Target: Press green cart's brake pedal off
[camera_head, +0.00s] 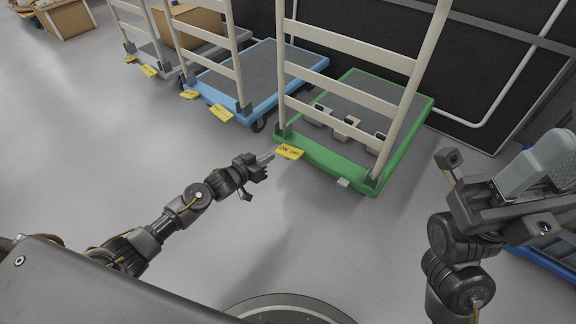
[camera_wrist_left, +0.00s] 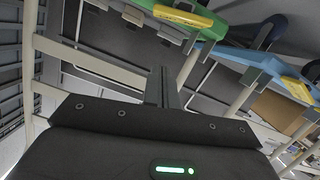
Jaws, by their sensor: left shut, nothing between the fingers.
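The green cart (camera_head: 345,172) stands right of centre in the head view, with a cream upright frame at its near end. A yellow pedal (camera_head: 290,152) with dark lettering that seems to include "ON" sticks out at its near left corner. A small pale grey tab (camera_head: 343,183) sits further right on the same edge. My left gripper (camera_head: 268,157) is shut and empty, just left of the yellow pedal, with a small apparent gap. In the left wrist view the pedal (camera_wrist_left: 183,16) is at the top, beyond the shut fingers (camera_wrist_left: 161,88).
A blue cart (camera_head: 290,62) and a grey cart (camera_head: 150,57) with yellow pedals stand to the left. Several small blocks (camera_head: 347,127) lie on the green cart's deck. A dark wall panel (camera_head: 490,80) is behind. The floor at left is clear.

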